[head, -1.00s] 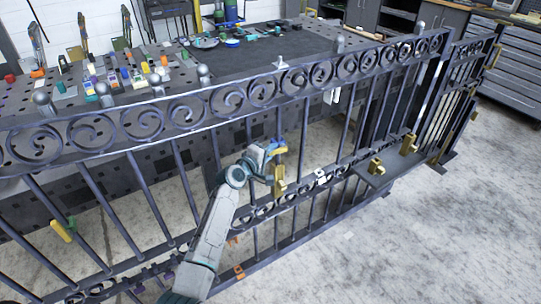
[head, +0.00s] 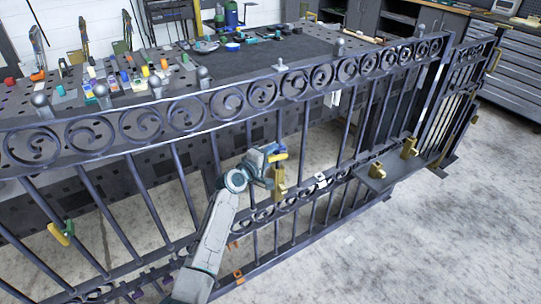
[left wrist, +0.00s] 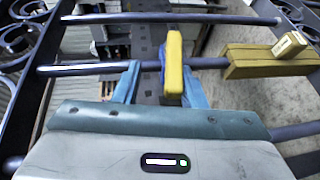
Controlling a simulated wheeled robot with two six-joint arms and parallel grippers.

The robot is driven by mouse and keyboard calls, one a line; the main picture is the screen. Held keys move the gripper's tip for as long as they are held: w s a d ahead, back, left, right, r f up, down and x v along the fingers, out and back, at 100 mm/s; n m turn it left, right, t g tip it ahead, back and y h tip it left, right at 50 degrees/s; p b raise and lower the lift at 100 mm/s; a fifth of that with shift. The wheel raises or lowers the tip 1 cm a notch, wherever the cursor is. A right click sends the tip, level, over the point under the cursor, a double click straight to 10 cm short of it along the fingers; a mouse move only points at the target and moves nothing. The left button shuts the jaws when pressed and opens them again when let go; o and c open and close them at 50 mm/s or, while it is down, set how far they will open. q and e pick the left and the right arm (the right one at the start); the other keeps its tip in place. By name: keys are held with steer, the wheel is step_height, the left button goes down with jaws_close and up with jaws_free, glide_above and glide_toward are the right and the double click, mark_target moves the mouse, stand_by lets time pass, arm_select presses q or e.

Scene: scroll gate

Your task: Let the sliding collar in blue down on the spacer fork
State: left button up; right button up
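My left gripper (head: 274,155) is at a gate bar in the middle of the head view. In the left wrist view its two blue fingers (left wrist: 160,88) stand apart, with a yellow tab (left wrist: 174,60) between them, close to the right finger. The tab seems to belong to the blue sliding collar, whose body I cannot tell apart from the blue fingers. The yellow spacer fork (head: 278,186) sits on the same bar below the gripper. In the left wrist view the fork (left wrist: 262,62) is at the right, with bare bar between it and the tab. My right gripper is out of view.
A green collar with a yellow tab (head: 62,233) is on a bar at the far left. Brass brackets (head: 377,170) stand on a ledge at the right. A scroll rail (head: 225,103) runs above the bars, and a cluttered workbench (head: 140,125) stands behind the gate.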

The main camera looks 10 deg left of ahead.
arm_select(q)
steer(key=v, duration=1)
steer(key=shift+s, duration=0.35)
steer(key=shift+a+r, duration=0.1)
steer(key=shift+a, duration=0.05)
